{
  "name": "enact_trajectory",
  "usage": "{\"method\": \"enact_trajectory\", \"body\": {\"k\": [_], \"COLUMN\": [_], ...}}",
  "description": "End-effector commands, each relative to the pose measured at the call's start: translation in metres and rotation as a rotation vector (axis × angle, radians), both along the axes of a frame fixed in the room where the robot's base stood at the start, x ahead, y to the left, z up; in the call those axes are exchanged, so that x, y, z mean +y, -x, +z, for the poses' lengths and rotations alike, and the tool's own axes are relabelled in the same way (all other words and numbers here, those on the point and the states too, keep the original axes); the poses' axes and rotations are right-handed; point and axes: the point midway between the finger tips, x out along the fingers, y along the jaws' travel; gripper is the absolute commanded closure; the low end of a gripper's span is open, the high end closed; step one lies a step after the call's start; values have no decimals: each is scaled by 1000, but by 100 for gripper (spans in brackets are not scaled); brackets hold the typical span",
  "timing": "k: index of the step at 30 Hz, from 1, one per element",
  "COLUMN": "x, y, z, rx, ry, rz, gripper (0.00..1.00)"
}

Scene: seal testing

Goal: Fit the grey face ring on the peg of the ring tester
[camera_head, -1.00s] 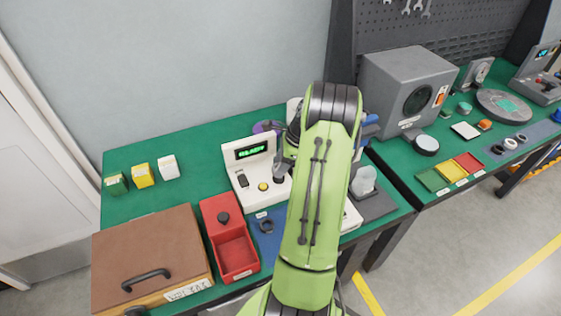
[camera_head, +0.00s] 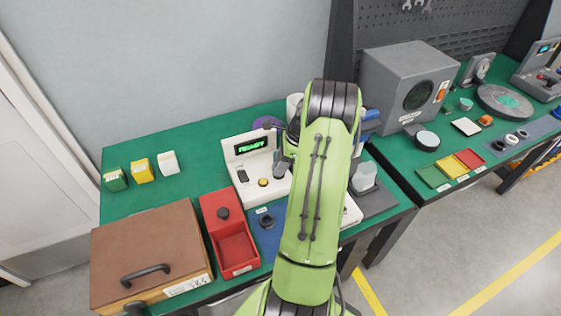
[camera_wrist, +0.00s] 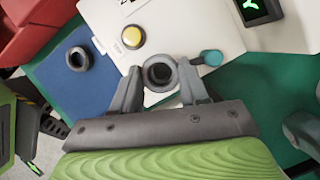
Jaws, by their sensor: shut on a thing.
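The ring tester (camera_head: 263,192) is a white box with a lit green display (camera_head: 250,146) reading READY and a yellow button (camera_head: 263,182). In the wrist view, its white top (camera_wrist: 110,22) lies under my gripper. My gripper (camera_wrist: 160,82) is shut on the grey face ring (camera_wrist: 160,62), held between the fingertips over the tester's top. The ring's hole looks dark. The peg cannot be made out, and I cannot tell whether the ring is around it or above it. In the head view my arm and gripper (camera_head: 279,168) hide the ring.
A dark ring (camera_wrist: 78,59) lies on a blue mat (camera_wrist: 55,90) beside the tester. A red bin (camera_head: 236,248) and a brown-lidded box (camera_head: 150,252) stand to the left. A teal-tipped part (camera_wrist: 211,58) is close to the right finger. Green table is bare behind the bin.

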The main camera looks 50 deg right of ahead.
Motion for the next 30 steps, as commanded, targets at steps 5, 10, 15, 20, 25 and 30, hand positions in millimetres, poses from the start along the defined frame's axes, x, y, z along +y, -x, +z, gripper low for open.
{"method": "enact_trajectory", "body": {"k": [5,10,15,20,25,30], "x": [0,0,0,0,0,0], "y": [0,0,0,0,0,0], "z": [-4,-8,-12,-12,-12,-11], "rx": [0,0,0,-1,-1,-1], "ry": [0,0,0,1,1,2], "rz": [0,0,0,0,0,0], "gripper": [87,87,87,38,27,27]}}
